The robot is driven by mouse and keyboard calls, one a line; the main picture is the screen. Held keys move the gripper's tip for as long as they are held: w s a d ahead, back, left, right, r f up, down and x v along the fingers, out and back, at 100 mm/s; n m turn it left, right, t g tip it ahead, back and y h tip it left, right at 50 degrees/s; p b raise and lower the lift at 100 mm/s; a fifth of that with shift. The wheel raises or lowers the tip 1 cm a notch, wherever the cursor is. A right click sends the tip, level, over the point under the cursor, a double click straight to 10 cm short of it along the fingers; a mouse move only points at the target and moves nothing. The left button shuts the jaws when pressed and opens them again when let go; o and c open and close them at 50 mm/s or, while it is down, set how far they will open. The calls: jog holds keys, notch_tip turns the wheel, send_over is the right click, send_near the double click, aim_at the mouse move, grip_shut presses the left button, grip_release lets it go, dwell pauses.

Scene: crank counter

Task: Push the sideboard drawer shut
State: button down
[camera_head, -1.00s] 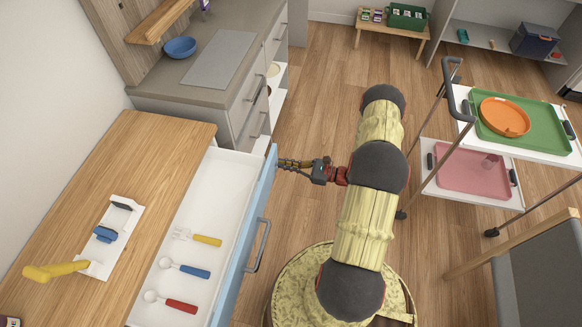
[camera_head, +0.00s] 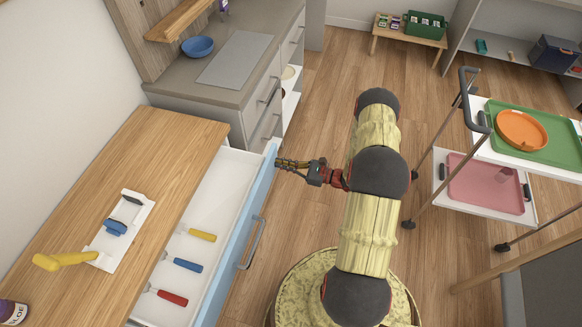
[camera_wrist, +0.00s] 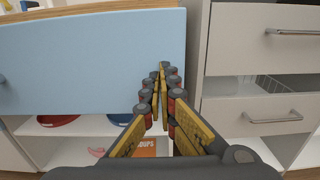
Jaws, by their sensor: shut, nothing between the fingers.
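The sideboard drawer is open, with a light blue front (camera_head: 237,243) and a white inside (camera_head: 222,185). Its front also fills the upper left of the wrist view (camera_wrist: 95,65). The drawer holds utensils with yellow (camera_head: 202,235), blue (camera_head: 188,265) and red (camera_head: 172,297) handles. A grey bar handle (camera_head: 252,243) is on the front. My gripper (camera_head: 281,163) is shut and empty, its fingertips at the far end of the drawer front. In the wrist view, the fingertips (camera_wrist: 163,68) overlap the front's right edge; I cannot tell how firmly they touch.
The wooden sideboard top (camera_head: 150,165) carries a white device with a yellow crank handle (camera_head: 65,261). A grey kitchen counter (camera_head: 215,92) with drawers stands beyond. A trolley (camera_head: 487,185) with trays is on the right. The wood floor (camera_head: 320,110) between is clear.

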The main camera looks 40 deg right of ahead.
aim_at(238, 153)
jog(key=b+x, duration=0.2)
jog(key=x, duration=1.6)
jog(key=shift+w+a, duration=0.25)
jog(key=shift+w+a+r, duration=0.1)
jog(key=shift+w+a, duration=0.1)
jog(key=shift+w, duration=0.15)
jog(key=shift+s+d, duration=0.3)
jog(key=p+v, duration=0.2)
jog(key=v, duration=1.1)
jog(key=shift+s, duration=0.2)
jog(key=shift+d, duration=0.1)
